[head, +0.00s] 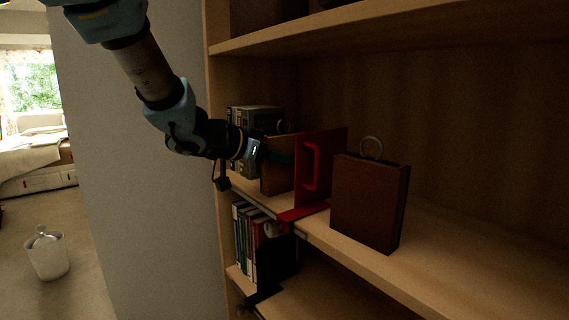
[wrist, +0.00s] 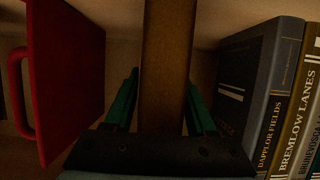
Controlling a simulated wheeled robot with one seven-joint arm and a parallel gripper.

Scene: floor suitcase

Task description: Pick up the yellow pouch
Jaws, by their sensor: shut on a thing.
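The yellow pouch (head: 276,178) stands upright on the middle shelf and looks dull brownish yellow in the dim light. It is between the books on its left and the red bookend on its right. In the wrist view the pouch (wrist: 168,50) shows as a narrow upright slab. My gripper (head: 280,157) reaches in from the left at the shelf front, and its green fingers (wrist: 162,95) are shut on the pouch, one on each side. The pouch's lower part is hidden behind the gripper in the wrist view.
The red bookend (head: 310,172) with a handle stands close to the right. A dark brown case (head: 369,202) with a ring stands beyond it. Grey books (wrist: 262,95) stand close on the other side. The upper shelf board (head: 330,27) is overhead. The shelf's right part is clear.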

